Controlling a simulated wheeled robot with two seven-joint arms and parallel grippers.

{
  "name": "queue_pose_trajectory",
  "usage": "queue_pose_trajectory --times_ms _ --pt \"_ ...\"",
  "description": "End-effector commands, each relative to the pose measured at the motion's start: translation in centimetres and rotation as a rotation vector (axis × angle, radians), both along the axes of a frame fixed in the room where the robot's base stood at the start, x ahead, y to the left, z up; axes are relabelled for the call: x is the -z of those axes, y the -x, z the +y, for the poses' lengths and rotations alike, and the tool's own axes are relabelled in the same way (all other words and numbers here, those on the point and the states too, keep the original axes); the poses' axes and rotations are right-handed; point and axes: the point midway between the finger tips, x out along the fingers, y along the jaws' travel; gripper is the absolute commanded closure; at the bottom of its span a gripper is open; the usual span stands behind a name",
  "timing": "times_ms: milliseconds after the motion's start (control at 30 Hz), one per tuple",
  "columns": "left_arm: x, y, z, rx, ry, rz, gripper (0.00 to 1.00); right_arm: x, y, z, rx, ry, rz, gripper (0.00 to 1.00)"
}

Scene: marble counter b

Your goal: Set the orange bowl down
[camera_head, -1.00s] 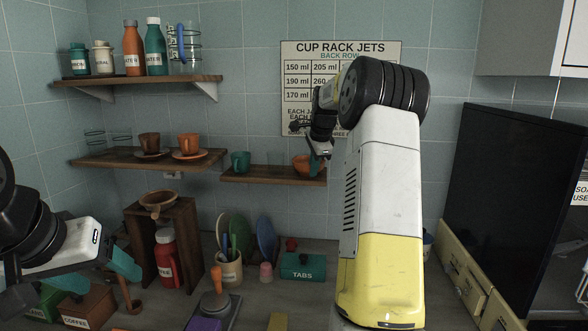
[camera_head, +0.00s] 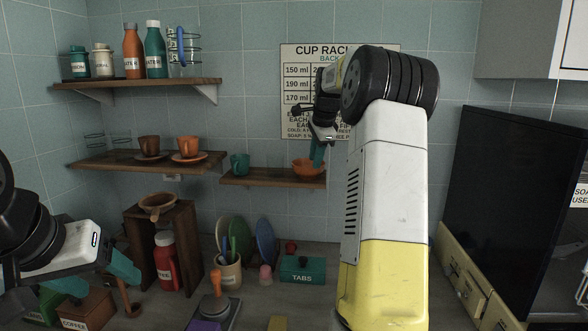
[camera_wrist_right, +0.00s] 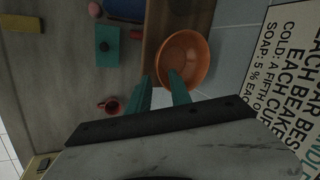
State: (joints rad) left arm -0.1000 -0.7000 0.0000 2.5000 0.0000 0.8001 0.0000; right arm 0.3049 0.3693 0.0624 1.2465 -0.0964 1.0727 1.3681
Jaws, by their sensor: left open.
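The orange bowl (camera_head: 306,168) sits upright on the right end of the low wooden shelf (camera_head: 262,181), against the tiled wall. In the right wrist view the bowl (camera_wrist_right: 190,52) shows from above and looks empty. My right gripper (camera_head: 318,150) is just above the bowl. Its teal fingers (camera_wrist_right: 160,78) are apart, one over the bowl's inside and one outside the rim, with a gap between them. My left gripper (camera_head: 98,274) is open and empty at the lower left, near the coffee box.
A teal mug (camera_head: 240,164) stands left of the bowl on the same shelf. A wall sign (camera_head: 296,70) hangs above it. Below are a green TABS box (camera_head: 302,268) and a utensil crock (camera_head: 229,271). A dark screen (camera_head: 510,210) stands at the right.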

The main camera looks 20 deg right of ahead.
Motion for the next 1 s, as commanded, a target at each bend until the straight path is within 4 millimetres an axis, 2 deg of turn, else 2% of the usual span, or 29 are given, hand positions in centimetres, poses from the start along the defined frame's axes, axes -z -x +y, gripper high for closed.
queue_pose_trajectory --times_ms 33,200,400,467,567,767,867,1000 --pt "0.0 0.0 0.0 0.0 0.0 0.0 0.34 -1.2 0.4 0.1 -0.001 0.002 -0.004 0.75" --pt "0.0 0.0 0.0 0.0 0.0 0.0 0.34 -4.0 1.7 0.1 0.001 0.0 -0.003 0.75" --pt "0.0 0.0 0.0 0.0 0.0 0.0 0.34 -5.6 2.6 0.4 -0.008 0.002 -0.001 0.75" --pt "0.0 0.0 0.0 0.0 0.0 0.0 0.34 -6.1 3.2 0.9 -0.036 0.011 -0.004 0.75" --pt "0.0 0.0 0.0 0.0 0.0 0.0 0.34 -6.8 5.0 2.9 -0.135 0.045 -0.013 0.75" --pt "0.0 0.0 0.0 0.0 0.0 0.0 0.34 -7.3 12.1 9.1 -0.489 0.173 -0.052 0.75" --pt "0.0 0.0 0.0 0.0 0.0 0.0 0.34 -6.6 16.2 11.9 -0.674 0.242 -0.076 0.75" --pt "0.0 0.0 0.0 0.0 0.0 0.0 0.34 -4.6 22.3 15.4 -0.929 0.346 -0.116 0.75"
